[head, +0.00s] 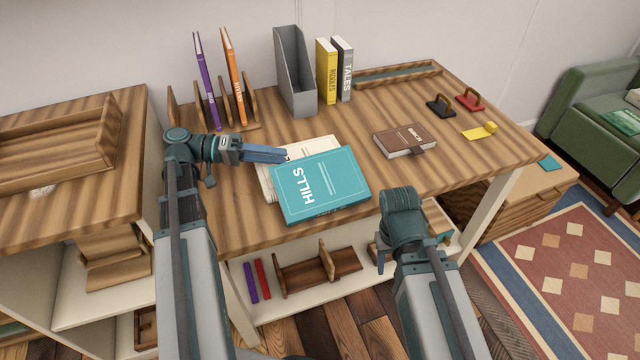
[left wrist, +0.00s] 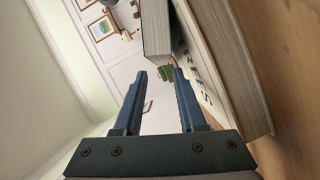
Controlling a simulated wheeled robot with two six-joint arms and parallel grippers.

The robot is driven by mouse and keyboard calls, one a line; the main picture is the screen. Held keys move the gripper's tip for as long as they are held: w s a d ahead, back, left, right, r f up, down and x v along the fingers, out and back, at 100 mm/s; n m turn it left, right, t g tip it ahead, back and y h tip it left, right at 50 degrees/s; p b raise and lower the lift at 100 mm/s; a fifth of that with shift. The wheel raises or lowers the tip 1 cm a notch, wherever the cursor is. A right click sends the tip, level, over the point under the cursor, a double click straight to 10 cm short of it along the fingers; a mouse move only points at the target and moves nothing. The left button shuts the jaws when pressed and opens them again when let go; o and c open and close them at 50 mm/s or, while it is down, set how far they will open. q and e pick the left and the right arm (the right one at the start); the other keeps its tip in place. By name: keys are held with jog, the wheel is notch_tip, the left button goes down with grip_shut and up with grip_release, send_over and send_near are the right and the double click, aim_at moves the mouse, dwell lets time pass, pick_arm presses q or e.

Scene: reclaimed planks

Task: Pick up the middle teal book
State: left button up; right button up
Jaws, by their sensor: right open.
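The teal book (head: 322,186), marked HILLS, lies flat near the desk's front edge on top of a cream book (head: 265,182). The cream book sticks out at its left and back. My left gripper (head: 284,154) is just beyond the teal book's back left corner, over the cream book. In the left wrist view my left gripper (left wrist: 158,74) has its fingers apart with nothing clearly between them. The teal book's page edge (left wrist: 155,28) appears ahead of the fingertips, beside the larger cream book (left wrist: 235,60). My right gripper (head: 381,252) is open, low in front of the desk, partly hidden by its wrist.
A brown book (head: 404,139) lies right of the teal book. Behind stand purple (head: 206,80) and orange (head: 234,75) books in a rack, a grey file holder (head: 296,75), and yellow (head: 326,72) and grey (head: 345,70) books.

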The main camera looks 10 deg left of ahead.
aim_at(302, 160)
pick_arm(q)
jog(key=shift+b+x, duration=0.45)
jog(key=shift+x, duration=2.2)
jog(key=shift+s+f, duration=0.1)
jog(key=shift+f, duration=0.05)
grip_shut()
